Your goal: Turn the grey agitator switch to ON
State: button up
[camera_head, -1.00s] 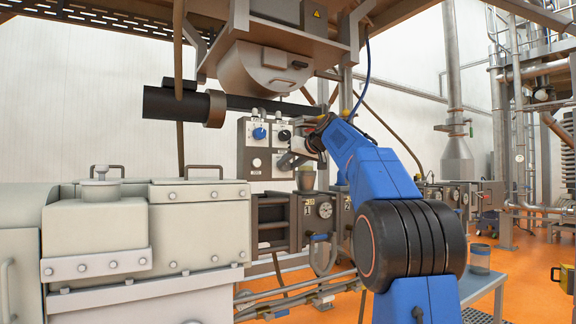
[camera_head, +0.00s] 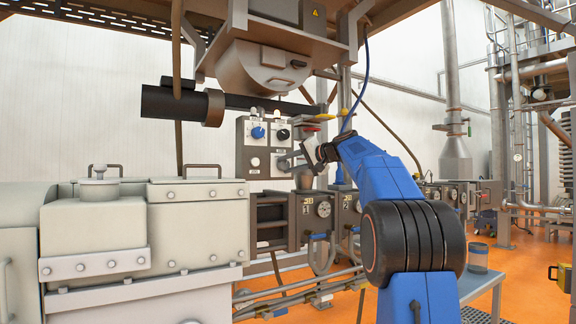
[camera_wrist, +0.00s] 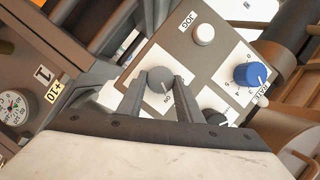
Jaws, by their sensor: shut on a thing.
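The grey agitator switch (camera_wrist: 160,77) is a round knob on a light panel square in the wrist view. Upside-down lettering that looks like ON stands beside it. My gripper (camera_wrist: 160,84) is shut on the switch, with one finger on each side of it. Which way the switch points is too small to tell. In the head view my gripper (camera_head: 288,162) is at the lower right of the grey control panel (camera_head: 246,148) and hides most of the switch.
The panel also carries a blue knob (camera_head: 258,133), a black knob (camera_head: 283,134) and a white button (camera_head: 255,162). Below are gauge boxes (camera_head: 318,210). A pale machine housing (camera_head: 100,235) stands at the left, and a hopper (camera_head: 262,70) hangs above.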

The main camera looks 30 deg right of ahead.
jog(key=shift+f+m, duration=0.1)
jog(key=shift+m, duration=0.4)
jog(key=o, duration=1)
jog(key=shift+o, duration=0.2)
jog(key=v, duration=1.7)
jog(key=shift+s+f, duration=0.2)
jog(key=shift+s, duration=0.05)
jog(key=shift+d, duration=0.15)
